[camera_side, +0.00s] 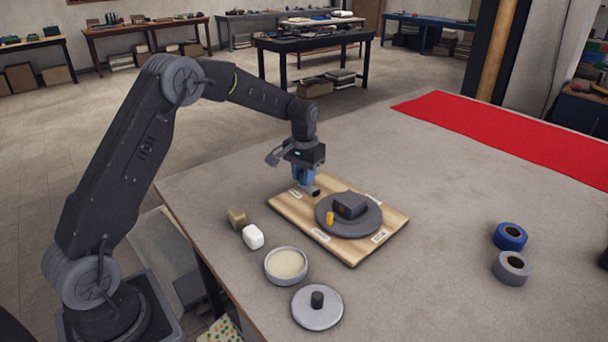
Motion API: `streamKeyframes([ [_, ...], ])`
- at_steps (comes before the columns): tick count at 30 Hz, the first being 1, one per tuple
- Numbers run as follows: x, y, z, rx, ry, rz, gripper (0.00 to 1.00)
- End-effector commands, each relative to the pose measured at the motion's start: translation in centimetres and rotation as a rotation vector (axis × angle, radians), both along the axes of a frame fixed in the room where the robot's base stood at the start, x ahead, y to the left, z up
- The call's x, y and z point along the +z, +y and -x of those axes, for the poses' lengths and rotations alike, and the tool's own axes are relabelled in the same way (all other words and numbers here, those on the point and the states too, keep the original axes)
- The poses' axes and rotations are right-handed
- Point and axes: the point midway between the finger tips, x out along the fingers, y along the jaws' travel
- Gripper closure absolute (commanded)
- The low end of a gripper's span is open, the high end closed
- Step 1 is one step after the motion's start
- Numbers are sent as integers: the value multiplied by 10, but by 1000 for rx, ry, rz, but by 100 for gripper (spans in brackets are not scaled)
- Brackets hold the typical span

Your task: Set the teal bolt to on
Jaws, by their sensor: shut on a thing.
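A wooden board (363,252) lies on the grey table with small white labels at its edges. A round dark grey plate (337,227) sits on it, carrying a dark block (350,206) and a small yellow peg (330,219). My gripper (306,186) points down over the board's back left part, beside the plate. It is shut on a small blue-teal piece (303,177), which looks like the teal bolt. The fingers hide most of it, and its position setting cannot be read. The label writing is too small to read.
A tan block (237,218), a white block (253,237), a round tin (287,265) and a grey lid with a black knob (317,307) stand left and in front of the board. Blue tape (510,236) and grey tape (512,268) lie right.

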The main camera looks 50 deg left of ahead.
Motion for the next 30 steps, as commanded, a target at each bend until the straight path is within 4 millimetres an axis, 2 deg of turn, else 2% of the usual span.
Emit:
streamKeyframes([
  [1, 0, 0, 0, 0, 0, 0, 87],
  [6, 0, 0, 0, 0, 0, 0, 100],
  [14, 0, -3, 0, -1, 0, 0, 100],
  [21, 0, -30, -1, -2, 0, 2, 100],
  [28, 0, -31, -2, -1, 1, 3, 100],
  [29, 0, -31, -2, -1, 1, 3, 72],
  [30, 0, -31, -2, -2, 1, 3, 69],
])
